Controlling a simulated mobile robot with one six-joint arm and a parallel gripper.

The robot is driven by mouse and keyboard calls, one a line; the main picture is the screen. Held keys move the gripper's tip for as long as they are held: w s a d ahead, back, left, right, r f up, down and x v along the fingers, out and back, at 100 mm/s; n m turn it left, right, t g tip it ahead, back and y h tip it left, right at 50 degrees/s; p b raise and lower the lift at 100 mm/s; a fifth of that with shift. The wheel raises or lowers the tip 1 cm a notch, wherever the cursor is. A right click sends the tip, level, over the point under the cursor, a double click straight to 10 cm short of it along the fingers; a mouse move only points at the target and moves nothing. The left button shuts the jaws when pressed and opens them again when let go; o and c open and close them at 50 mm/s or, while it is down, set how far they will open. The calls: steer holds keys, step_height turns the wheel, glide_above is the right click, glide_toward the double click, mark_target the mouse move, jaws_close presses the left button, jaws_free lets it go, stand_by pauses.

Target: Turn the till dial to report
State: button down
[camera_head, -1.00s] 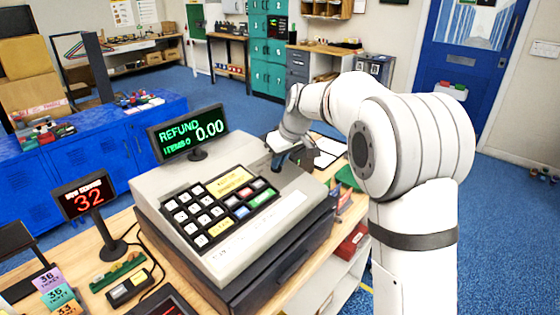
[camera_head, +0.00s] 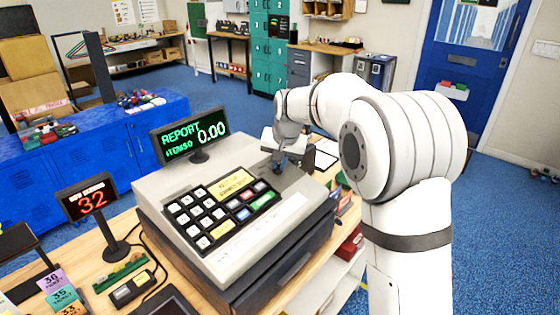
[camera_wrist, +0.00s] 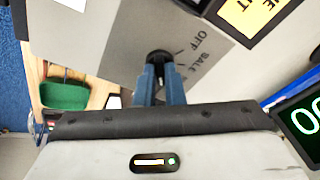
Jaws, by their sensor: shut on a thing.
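The till (camera_head: 230,205) stands on a wooden counter, with a keypad on its sloped top. Its raised display (camera_head: 192,137) reads REPORT and 0.00 in green. My gripper (camera_head: 278,165) is at the back right of the till's top, pointing down. In the wrist view my gripper (camera_wrist: 159,68) is shut on the black till dial (camera_wrist: 158,57), with the blue fingers on either side of it. Beside the dial the labels OFF and SALE (camera_wrist: 196,52) can be read; other labels and the dial's pointer are hidden.
A small sign reading 32 (camera_head: 92,200) stands left of the till, near coloured ticket cards (camera_head: 60,296). A green object (camera_wrist: 65,95) lies beside the till in the wrist view. Blue cabinets (camera_head: 80,165) stand behind on the left. Open blue floor lies right of the counter.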

steer(key=shift+f+m, duration=0.15)
steer(key=shift+m, duration=0.25)
steer(key=c, duration=1.5)
jaws_free()
steer(key=shift+b+v, duration=0.45)
steer(key=shift+v, duration=3.4)
